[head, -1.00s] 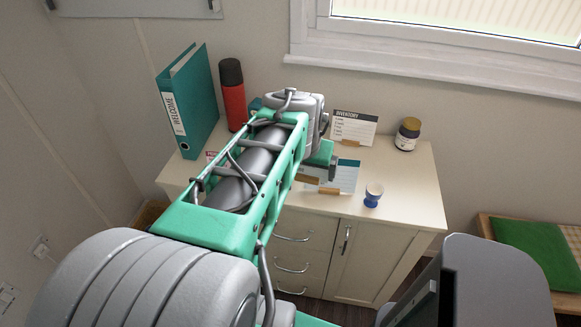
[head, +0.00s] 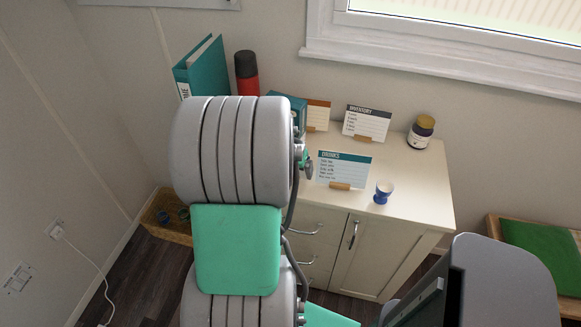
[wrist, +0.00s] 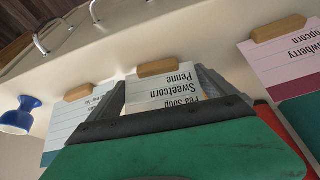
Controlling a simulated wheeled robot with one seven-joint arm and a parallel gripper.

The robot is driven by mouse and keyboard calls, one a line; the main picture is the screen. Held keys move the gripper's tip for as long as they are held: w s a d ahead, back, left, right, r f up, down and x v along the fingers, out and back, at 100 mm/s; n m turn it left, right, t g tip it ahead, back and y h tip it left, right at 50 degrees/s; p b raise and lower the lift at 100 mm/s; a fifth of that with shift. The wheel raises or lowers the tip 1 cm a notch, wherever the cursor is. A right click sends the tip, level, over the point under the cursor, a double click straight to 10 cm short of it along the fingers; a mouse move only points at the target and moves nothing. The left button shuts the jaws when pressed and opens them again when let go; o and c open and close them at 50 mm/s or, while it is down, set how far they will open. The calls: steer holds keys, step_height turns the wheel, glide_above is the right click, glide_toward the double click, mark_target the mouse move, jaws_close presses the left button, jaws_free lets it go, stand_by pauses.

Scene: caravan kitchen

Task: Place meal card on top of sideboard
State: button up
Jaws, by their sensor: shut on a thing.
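In the wrist view, my gripper (wrist: 166,92) is shut on a white card (wrist: 158,88) with a wooden foot (wrist: 165,67). Its upside-down text reads Pea Soup, Sweetcorn and Penne, fitting the meal card; its heading is hidden behind the gripper. The cream sideboard (head: 417,185) lies behind it in the wrist view (wrist: 135,45). I cannot tell whether the foot touches the sideboard top. In the head view, my arm hides the gripper and the held card.
The drinks card (head: 343,167), blue egg cup (head: 383,192), inventory card (head: 366,124), orange-headed card (head: 318,114) and dark jar (head: 421,131) stand on the sideboard. A pink-edged card (wrist: 287,60) is right in the wrist view. A teal binder (head: 205,68) and red flask (head: 246,75) stand behind.

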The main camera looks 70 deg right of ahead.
steer(key=shift+f, duration=0.15)
steer(key=o, duration=1)
steer(key=shift+c, duration=0.2)
steer(key=shift+r, duration=0.35)
steer(key=v, duration=1.2)
steer(key=w+a+n+t+y, duration=0.1)
steer(key=w+a+n+t, duration=0.1)
steer(key=w+a+n, duration=0.85)
steer(key=w+a+n+y, duration=0.1)
steer(key=w+a+n, duration=0.1)
steer(key=a, duration=1.2)
steer(key=w+a+f+n+y, duration=0.1)
steer(key=a+n, duration=0.4)
steer(key=a, duration=0.9)
steer(key=shift+w+a+f+t+y, duration=0.2)
steer(key=shift+w+a+t+y, duration=0.15)
steer(key=shift+w+y, duration=0.45)
